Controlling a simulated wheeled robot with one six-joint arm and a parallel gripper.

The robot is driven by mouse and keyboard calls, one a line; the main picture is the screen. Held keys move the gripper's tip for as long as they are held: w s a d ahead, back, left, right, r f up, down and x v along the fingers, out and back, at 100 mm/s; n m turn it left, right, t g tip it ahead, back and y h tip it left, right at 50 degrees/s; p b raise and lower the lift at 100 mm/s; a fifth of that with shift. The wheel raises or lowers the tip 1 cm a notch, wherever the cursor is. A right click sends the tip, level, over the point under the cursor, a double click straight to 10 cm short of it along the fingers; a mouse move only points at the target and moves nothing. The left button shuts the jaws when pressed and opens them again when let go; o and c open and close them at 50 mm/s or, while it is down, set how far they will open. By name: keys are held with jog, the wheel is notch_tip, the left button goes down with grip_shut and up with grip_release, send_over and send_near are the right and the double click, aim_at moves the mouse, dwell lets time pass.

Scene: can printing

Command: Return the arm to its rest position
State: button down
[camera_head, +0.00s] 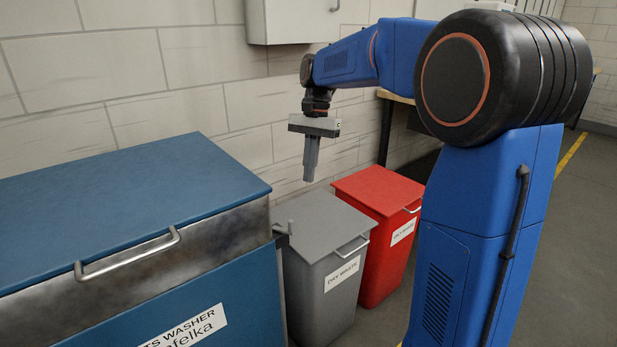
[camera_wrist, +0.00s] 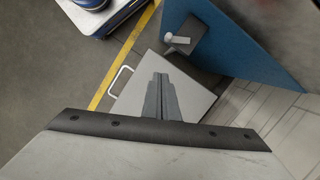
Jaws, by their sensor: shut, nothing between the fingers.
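My blue arm reaches toward the wall in the head view, and my gripper (camera_head: 310,178) hangs from its end, pointing down. The fingers are together with nothing between them. The gripper is in the air above the grey waste bin (camera_head: 325,290). In the wrist view the shut fingertips (camera_wrist: 160,78) show against the grey bin lid (camera_wrist: 195,98), apart from it as far as the head view shows.
A blue parts washer (camera_head: 120,210) with a closed lid stands at the left. A closed red bin (camera_head: 385,245) stands beside the grey one. A white wall cabinet (camera_head: 290,20) hangs behind the arm. Open floor (camera_head: 570,240) lies at the right.

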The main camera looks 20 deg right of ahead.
dwell(0.4)
jog(key=s+f+n+t, duration=0.2)
jog(key=s+f+n, duration=0.1)
jog(key=s, duration=0.7)
jog(key=s+d+f+n+t+h, duration=0.1)
jog(key=s+f+n+t, duration=0.1)
jog(key=s, duration=0.8)
jog(key=s+d+f+n+t+h, duration=0.1)
jog(key=s+f+n, duration=0.3)
jog(key=s, duration=0.6)
jog(key=shift+s+d+f+t, duration=0.15)
jog(key=shift+s+f+t, duration=0.25)
jog(key=shift+t, duration=0.5)
